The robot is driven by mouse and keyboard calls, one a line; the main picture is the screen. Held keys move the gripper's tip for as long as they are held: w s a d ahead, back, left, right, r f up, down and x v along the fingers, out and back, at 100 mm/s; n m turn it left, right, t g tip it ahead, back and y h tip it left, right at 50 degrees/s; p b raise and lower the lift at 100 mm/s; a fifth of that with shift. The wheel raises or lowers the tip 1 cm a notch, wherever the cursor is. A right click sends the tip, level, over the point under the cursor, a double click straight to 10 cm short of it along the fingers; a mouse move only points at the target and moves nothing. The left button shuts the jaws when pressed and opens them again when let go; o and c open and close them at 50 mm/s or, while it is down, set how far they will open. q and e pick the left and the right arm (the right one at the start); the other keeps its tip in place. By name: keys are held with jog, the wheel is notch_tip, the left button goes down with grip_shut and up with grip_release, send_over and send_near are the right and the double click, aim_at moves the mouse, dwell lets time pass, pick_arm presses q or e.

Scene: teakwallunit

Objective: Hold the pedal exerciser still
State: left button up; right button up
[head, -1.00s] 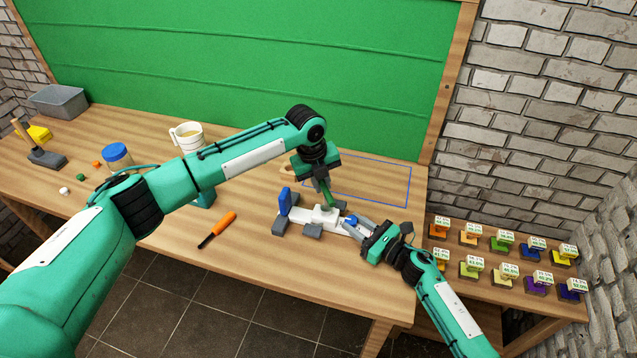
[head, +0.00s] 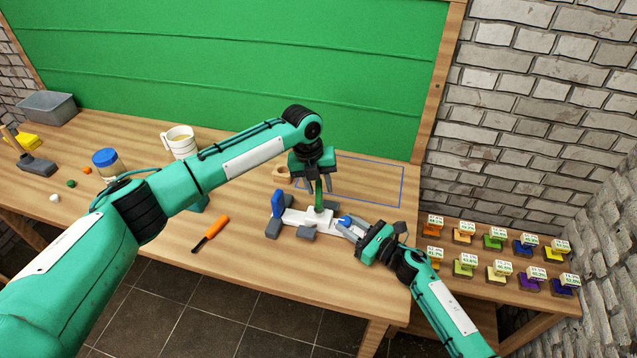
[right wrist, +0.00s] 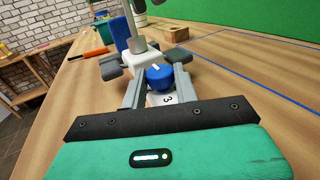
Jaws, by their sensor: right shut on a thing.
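The pedal exerciser (head: 296,217) lies on the wooden bench.
An orange-handled screwdriver (head: 212,232) lies left of the exerciser. A wooden piece (head: 283,174) lies behind it, near a blue outline on the bench. A mug (head: 178,141), a blue-lidded jar (head: 106,162) and a grey bin (head: 47,107) stand left. Several labelled blocks stand on the right shelf.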

pick_arm(q)
jog(key=shift+o, duration=0.2)
jog(key=shift+r, duration=0.15)
notch_tip(320, 180, up, 19)
jog(key=a, duration=0.2)
jog(key=shift+a+f, duration=0.15)
jog(key=shift+f, duration=0.05)
dwell(0.4)
jog(key=shift+s, duration=0.1)
